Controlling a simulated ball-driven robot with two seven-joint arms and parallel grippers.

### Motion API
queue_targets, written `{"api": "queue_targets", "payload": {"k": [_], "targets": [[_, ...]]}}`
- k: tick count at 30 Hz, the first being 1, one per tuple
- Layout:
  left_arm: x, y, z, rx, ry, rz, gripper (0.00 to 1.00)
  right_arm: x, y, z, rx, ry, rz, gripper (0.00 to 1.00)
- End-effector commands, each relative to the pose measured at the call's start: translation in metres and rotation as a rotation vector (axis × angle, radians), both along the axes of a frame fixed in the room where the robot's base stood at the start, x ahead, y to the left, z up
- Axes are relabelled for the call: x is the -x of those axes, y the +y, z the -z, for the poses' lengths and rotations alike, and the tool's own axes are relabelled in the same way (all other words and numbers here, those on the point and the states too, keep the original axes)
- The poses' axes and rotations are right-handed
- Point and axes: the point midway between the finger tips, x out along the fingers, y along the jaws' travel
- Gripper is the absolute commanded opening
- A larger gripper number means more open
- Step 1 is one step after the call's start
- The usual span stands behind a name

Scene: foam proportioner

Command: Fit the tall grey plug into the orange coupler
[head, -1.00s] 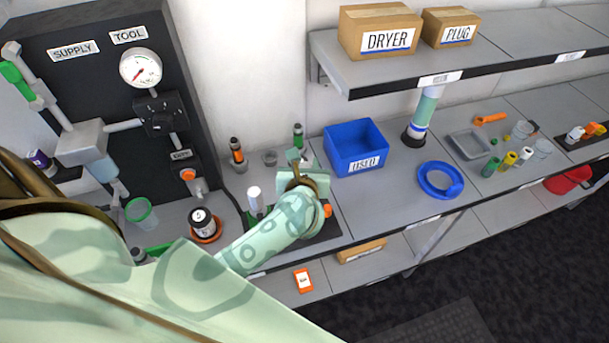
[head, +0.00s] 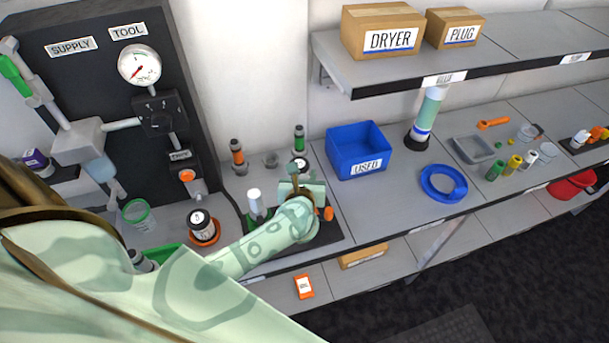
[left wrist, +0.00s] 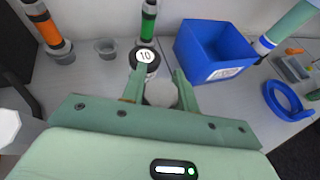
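My left gripper (head: 290,183) is above the black mat at the bench's front edge, pointing down. In the left wrist view its two fingers (left wrist: 160,82) stand apart, on either side of a round grey piece (left wrist: 160,94). This may be the tall grey plug; its height is hidden, and I cannot tell whether the fingers touch it. An orange-ended fitting (head: 187,176) on the dark supply panel may be the orange coupler. A small orange part (head: 328,213) also shows right of my gripper. My right gripper is out of view.
A black bottle marked 10 (left wrist: 145,57) stands just behind the fingers. Orange-banded (head: 237,155) and green-banded (head: 299,140) cylinders stand at the wall. A white-topped piece (head: 254,198) is left of the gripper. A blue bin (head: 358,168) stands to the right.

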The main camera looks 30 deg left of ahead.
Motion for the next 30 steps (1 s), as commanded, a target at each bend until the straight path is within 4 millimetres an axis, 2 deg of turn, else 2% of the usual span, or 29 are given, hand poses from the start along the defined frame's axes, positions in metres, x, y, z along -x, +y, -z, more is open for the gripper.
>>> {"api": "queue_targets", "payload": {"k": [1, 2, 10, 13, 17, 24, 30], "targets": [[0.000, 0.000, 0.000, 0.000, 0.000, 0.000, 0.43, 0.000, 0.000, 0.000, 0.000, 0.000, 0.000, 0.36], [0.000, 0.000, 0.000, 0.000, 0.000, 0.000, 0.51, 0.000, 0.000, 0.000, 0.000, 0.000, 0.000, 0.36], [0.000, 0.000, -0.001, 0.000, 0.000, 0.000, 0.51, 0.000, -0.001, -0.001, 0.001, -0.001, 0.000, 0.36], [0.001, 0.000, -0.007, 0.000, -0.001, 0.000, 0.51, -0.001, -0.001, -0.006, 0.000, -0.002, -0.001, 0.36], [0.020, -0.010, -0.013, 0.003, 0.002, 0.001, 0.51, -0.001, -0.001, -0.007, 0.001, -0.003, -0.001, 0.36], [0.068, -0.034, -0.034, 0.002, 0.002, 0.000, 0.51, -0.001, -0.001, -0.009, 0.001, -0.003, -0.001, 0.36], [0.093, -0.047, -0.047, 0.001, 0.001, 0.001, 0.51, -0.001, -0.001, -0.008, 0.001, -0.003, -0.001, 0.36]]}}
